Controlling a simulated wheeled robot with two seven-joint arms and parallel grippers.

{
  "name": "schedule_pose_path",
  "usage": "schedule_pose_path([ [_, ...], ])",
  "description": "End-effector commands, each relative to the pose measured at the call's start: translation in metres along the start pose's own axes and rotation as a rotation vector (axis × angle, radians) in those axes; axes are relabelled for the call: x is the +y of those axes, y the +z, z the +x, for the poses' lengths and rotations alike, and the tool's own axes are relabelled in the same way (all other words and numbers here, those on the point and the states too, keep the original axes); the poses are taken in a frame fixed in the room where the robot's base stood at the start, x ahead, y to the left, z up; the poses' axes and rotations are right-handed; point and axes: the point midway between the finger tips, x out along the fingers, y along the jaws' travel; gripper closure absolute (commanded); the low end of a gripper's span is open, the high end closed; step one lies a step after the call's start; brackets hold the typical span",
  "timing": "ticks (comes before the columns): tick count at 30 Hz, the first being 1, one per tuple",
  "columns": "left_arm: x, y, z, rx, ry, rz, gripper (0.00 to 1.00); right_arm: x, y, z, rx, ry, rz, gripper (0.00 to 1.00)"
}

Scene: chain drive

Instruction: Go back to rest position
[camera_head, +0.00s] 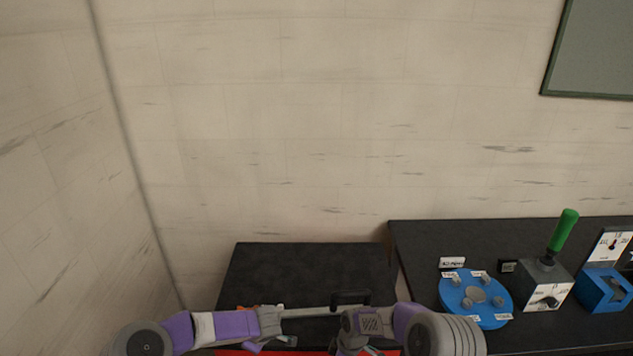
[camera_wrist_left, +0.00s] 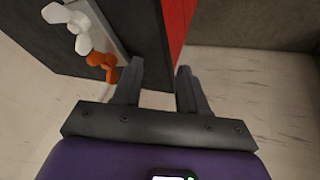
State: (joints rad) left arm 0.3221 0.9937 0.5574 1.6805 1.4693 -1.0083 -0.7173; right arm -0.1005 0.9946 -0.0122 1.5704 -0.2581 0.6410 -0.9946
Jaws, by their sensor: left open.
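My left arm comes in from the lower left in the head view, bent in front of a black cabinet (camera_head: 300,270). In the left wrist view my left gripper (camera_wrist_left: 158,78) has its two fingers apart with nothing between them. An orange wing-shaped knob (camera_wrist_left: 103,66) is just left of the left finger, and a white one (camera_wrist_left: 68,24) is beyond it. Both are by a pale strip on the dark cabinet side. My right gripper (camera_head: 352,346) is at the bottom of the head view, partly cut off and small; its jaws cannot be made out.
A black table (camera_head: 430,240) at the right holds a blue disc with pegs (camera_head: 476,318), a box with a green-handled lever (camera_head: 563,231) and a blue block (camera_head: 604,290). A red panel (camera_wrist_left: 178,25) is ahead of the left gripper. Walls stand behind and left.

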Motion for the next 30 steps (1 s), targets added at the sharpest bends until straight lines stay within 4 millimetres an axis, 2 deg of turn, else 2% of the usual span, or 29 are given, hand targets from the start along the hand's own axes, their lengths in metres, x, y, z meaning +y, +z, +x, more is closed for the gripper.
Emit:
schedule_pose_path([
  [1, -0.009, 0.012, 0.015, 0.014, 0.041, 0.060, 0.58, -0.013, 0.012, 0.022, 0.018, -0.018, 0.086, 0.36],
  [3, -0.020, 0.029, 0.031, 0.017, 0.114, 0.150, 0.58, -0.033, 0.024, 0.047, 0.051, -0.035, 0.232, 0.36],
  [5, -0.032, 0.047, 0.042, -0.001, 0.174, 0.233, 0.58, -0.051, 0.035, 0.067, 0.078, -0.049, 0.366, 0.36],
  [8, -0.061, 0.082, 0.056, -0.070, 0.254, 0.375, 0.58, -0.082, 0.052, 0.093, 0.114, -0.072, 0.593, 0.36],
  [11, -0.103, 0.122, 0.063, -0.185, 0.306, 0.514, 0.58, -0.116, 0.069, 0.115, 0.140, -0.094, 0.826, 0.36],
  [13, -0.138, 0.150, 0.064, -0.286, 0.322, 0.607, 0.58, -0.139, 0.081, 0.127, 0.151, -0.108, 0.987, 0.36],
  [15, -0.175, 0.174, 0.060, -0.390, 0.323, 0.687, 0.58, -0.161, 0.091, 0.135, 0.159, -0.118, 1.137, 0.36],
  [18, -0.224, 0.200, 0.050, -0.526, 0.309, 0.777, 0.58, -0.186, 0.104, 0.141, 0.165, -0.125, 1.317, 0.36],
  [21, -0.260, 0.214, 0.039, -0.625, 0.289, 0.834, 0.58, -0.203, 0.112, 0.142, 0.168, -0.126, 1.441, 0.36],
  [24, -0.279, 0.221, 0.032, -0.679, 0.276, 0.864, 0.58, -0.212, 0.116, 0.142, 0.168, -0.127, 1.506, 0.36],
  [30, -0.284, 0.222, 0.029, -0.696, 0.272, 0.874, 0.58, -0.214, 0.117, 0.141, 0.170, -0.124, 1.530, 0.36],
])
